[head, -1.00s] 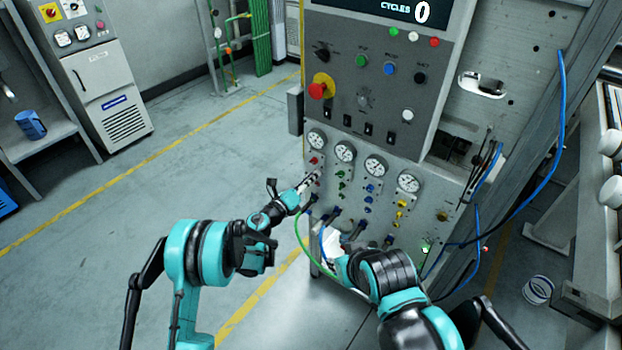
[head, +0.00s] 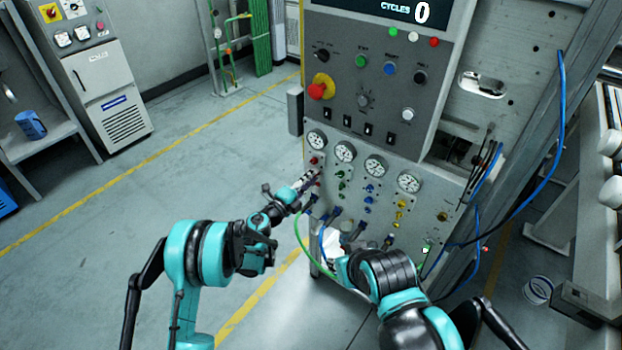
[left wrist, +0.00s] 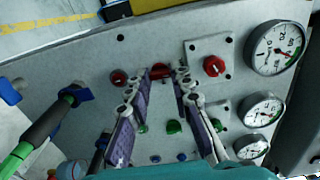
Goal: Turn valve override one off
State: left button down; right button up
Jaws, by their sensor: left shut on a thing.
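The valve panel (head: 325,205) has a column of small red valve knobs below the leftmost gauge. My left gripper (head: 314,176) reaches the panel at that column. In the left wrist view my left gripper (left wrist: 167,74) has its two purple-padded fingers on either side of the middle red valve knob (left wrist: 160,70) and is shut on it. Another red knob on a square plate (left wrist: 213,65) is to its right and a smaller red knob (left wrist: 118,77) to its left. Green knobs (left wrist: 173,127) are in the row below. My right arm reaches the panel's lower part; its fingertips are hidden.
Pressure gauges (head: 345,152) line the panel top. A red stop button (head: 317,91) and switches are above. Green and blue hoses (head: 300,238) plug in below the knobs. Blue cables (head: 560,130) hang at right. The floor left of the panel is clear.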

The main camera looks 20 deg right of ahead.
dwell(0.3)
pick_arm(q)
jog(key=c, duration=1.3)
grip_release()
jog(key=shift+c, duration=0.2)
jog(key=shift+a, duration=0.1)
jog(key=v, duration=1.1)
jog(key=shift+s+a, duration=0.3)
